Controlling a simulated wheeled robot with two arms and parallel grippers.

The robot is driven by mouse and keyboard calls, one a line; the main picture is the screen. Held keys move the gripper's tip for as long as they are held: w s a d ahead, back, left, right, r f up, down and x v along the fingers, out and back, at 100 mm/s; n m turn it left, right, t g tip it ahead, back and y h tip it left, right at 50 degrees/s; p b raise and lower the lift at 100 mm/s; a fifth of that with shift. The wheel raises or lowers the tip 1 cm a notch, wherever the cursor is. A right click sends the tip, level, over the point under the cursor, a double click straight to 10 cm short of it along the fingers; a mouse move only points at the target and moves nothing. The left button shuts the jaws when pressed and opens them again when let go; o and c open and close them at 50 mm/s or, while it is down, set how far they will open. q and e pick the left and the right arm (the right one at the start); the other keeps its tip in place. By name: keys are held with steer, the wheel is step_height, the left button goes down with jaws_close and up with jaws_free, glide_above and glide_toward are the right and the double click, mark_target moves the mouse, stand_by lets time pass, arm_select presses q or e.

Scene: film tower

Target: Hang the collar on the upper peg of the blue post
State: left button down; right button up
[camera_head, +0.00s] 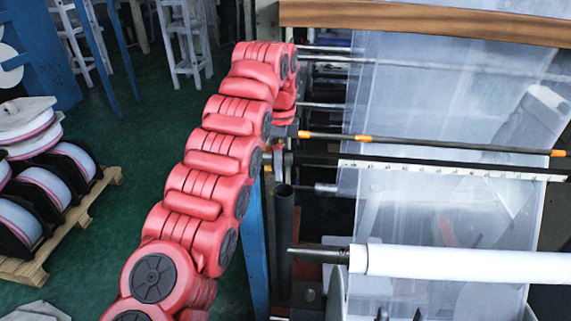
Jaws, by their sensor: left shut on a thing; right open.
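I see no collar that I can make out. A narrow upright blue post (257,250) stands beside the red housings at the bottom centre, partly hidden by them. I cannot tell whether it is the task's blue post, and I see no clear peg on it. A dark upright tube (284,225) stands just right of it.
A row of red housings (208,155) with black round caps runs from top centre to bottom left. Rods, clear film (440,90) and a white roller (450,263) fill the right. Reels on a pallet (100,195) stand left; green floor (125,150) between is open.

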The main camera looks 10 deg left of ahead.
arm_select(q)
steer(key=shift+a, duration=0.15)
jaws_free()
steer(key=shift+r, duration=0.1)
step_height(320, 180, up, 8)
steer(key=p, duration=0.7)
steer(key=shift+f+p, duration=0.2)
steer(key=shift+p, duration=0.15)
steer(key=shift+a+f, duration=0.1)
